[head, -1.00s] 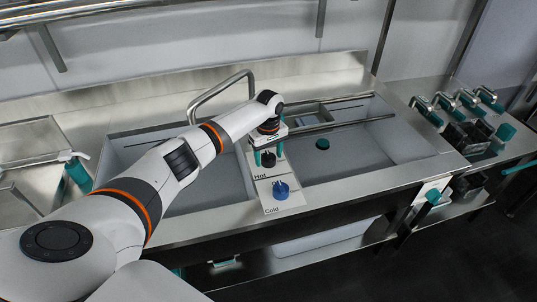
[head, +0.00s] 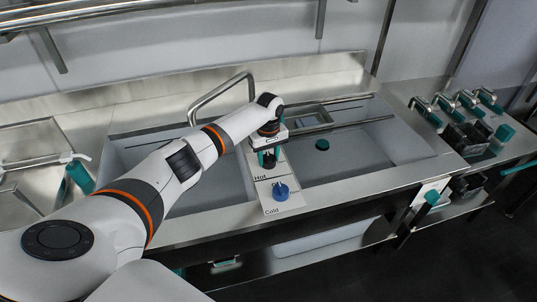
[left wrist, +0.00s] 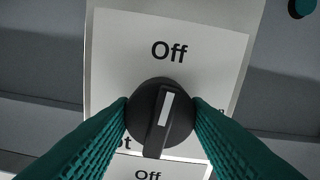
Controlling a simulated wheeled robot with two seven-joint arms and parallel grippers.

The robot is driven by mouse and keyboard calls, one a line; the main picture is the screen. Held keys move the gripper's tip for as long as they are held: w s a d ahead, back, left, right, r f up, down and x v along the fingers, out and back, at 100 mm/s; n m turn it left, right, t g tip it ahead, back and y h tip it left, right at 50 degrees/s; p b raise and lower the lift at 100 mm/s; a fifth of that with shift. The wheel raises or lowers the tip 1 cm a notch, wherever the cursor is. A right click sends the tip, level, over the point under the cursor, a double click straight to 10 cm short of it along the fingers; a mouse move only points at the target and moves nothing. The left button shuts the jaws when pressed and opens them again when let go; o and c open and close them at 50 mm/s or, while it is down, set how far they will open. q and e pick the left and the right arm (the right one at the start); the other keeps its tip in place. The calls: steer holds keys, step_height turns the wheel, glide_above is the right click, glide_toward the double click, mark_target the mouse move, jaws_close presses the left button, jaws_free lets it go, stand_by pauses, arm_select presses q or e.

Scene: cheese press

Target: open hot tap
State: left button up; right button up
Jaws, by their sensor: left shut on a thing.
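The hot tap's black knob (left wrist: 152,125) sits on a white panel marked Hot and Off. In the left wrist view its white pointer mark (left wrist: 166,108) points up toward the Off label, leaning slightly right. My left gripper (left wrist: 160,112) is shut on the knob, a teal finger touching each side. In the head view the left gripper (head: 267,158) is over the hot end of the panel, and the knob is mostly hidden by it. The blue cold knob (head: 281,191) stands nearer the front, untouched. My right gripper is out of view.
A sink basin lies on each side of the panel (head: 268,204). A bent metal spout (head: 222,95) rises behind it. A metal rail (head: 340,124) crosses the right basin. Small presses and dark moulds stand on the counter at the right.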

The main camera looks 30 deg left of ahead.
arm_select(q)
steer(key=m+p, duration=0.2)
steer(key=m, duration=0.1)
steer(key=shift+r, duration=0.15)
steer(key=m+p, duration=0.1)
steer(key=m, duration=0.3)
steer(key=m+p, duration=0.1)
steer(key=m, duration=0.3)
steer(key=shift+m, duration=0.3)
steer(key=m, duration=0.5)
steer(key=o, duration=1)
